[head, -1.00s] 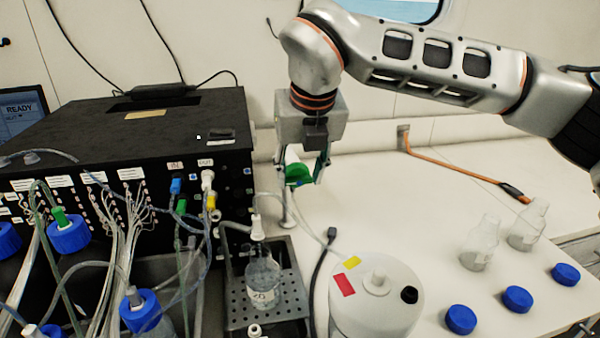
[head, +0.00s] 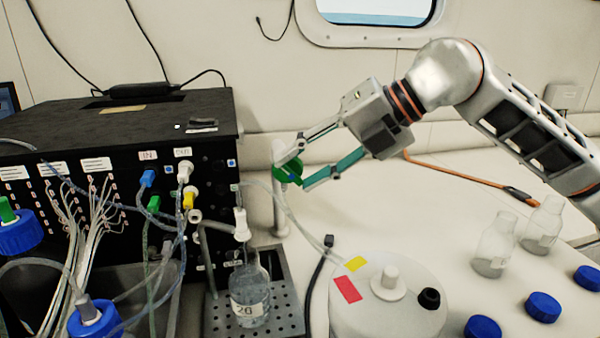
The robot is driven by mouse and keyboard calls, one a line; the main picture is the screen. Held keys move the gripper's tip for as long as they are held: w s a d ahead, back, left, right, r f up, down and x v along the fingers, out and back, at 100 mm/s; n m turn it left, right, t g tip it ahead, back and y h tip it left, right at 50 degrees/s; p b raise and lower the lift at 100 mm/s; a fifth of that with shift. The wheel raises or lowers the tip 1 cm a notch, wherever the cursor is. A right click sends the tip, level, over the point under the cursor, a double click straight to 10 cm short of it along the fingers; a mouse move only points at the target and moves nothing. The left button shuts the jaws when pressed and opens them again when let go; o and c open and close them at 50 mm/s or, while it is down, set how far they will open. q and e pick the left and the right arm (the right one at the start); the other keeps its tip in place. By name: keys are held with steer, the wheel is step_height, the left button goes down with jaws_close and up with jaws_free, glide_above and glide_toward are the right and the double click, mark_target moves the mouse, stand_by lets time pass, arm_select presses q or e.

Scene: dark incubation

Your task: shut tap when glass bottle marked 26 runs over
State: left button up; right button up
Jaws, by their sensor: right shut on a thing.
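The glass bottle marked 26 (head: 249,296) stands upright on a perforated drip tray (head: 285,318) in front of the black box. It looks filled with clear liquid up to about its shoulder; I cannot tell if any runs over. A white nozzle (head: 242,225) hangs over its neck. The tap is a green handle (head: 288,172) on a white upright post (head: 280,215) behind the tray. My right gripper (head: 294,172) comes in from the right and is shut on the green tap handle. My left gripper is not in view.
A white round container (head: 388,310) with red and yellow labels stands right of the tray. Clear bottles (head: 494,245) and blue caps (head: 543,307) are on the bench at right. The black box (head: 110,130) with many tubes fills the left.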

steer(key=y, duration=0.2)
steer(key=f+m+y, duration=0.1)
steer(key=y, duration=0.1)
steer(key=shift+d, duration=0.4)
steer(key=shift+f+m+y, duration=0.25)
steer(key=shift+m+y, duration=0.1)
steer(key=shift+y, duration=0.6)
steer(key=shift+f+m+y, duration=0.25)
steer(key=shift+m+y, duration=0.1)
steer(key=shift+y, duration=0.6)
steer(key=o, duration=1.1)
steer(key=shift+o, duration=0.2)
steer(key=s+d, duration=0.2)
steer(key=d, duration=0.9)
steer(key=shift+d, duration=0.4)
steer(key=shift+s+f, duration=0.1)
